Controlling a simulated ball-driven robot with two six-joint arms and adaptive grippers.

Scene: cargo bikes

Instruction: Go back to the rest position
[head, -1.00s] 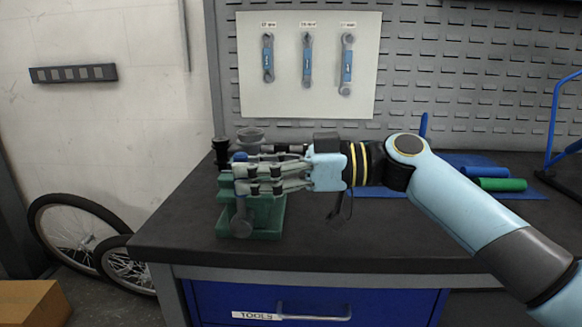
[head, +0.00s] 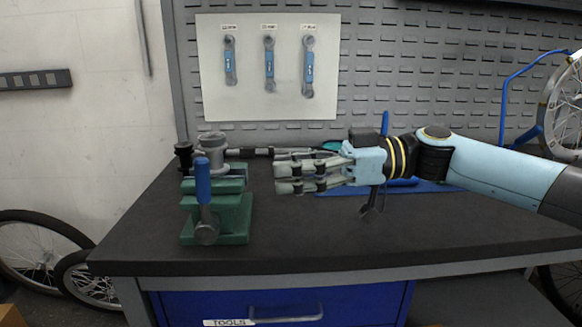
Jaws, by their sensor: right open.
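My right gripper (head: 278,177) is above the dark workbench (head: 300,225), with its arm coming in from the right. It is open and its fingers point left. Nothing shows between the fingers. It is apart from the green vise (head: 217,212), which stands on the bench to its left. The vise has a blue-gripped handle (head: 203,180) at its front. A grey shaft (head: 250,152) runs right from the vise's top, behind the fingers; I cannot tell its far end. My left gripper is not in view.
A white board with three wrenches (head: 269,65) hangs on the pegboard behind. A blue mat (head: 440,187) lies partly behind my arm. A blue drawer (head: 285,303) is under the bench. Wheels (head: 35,262) stand at the left. The bench's front middle is clear.

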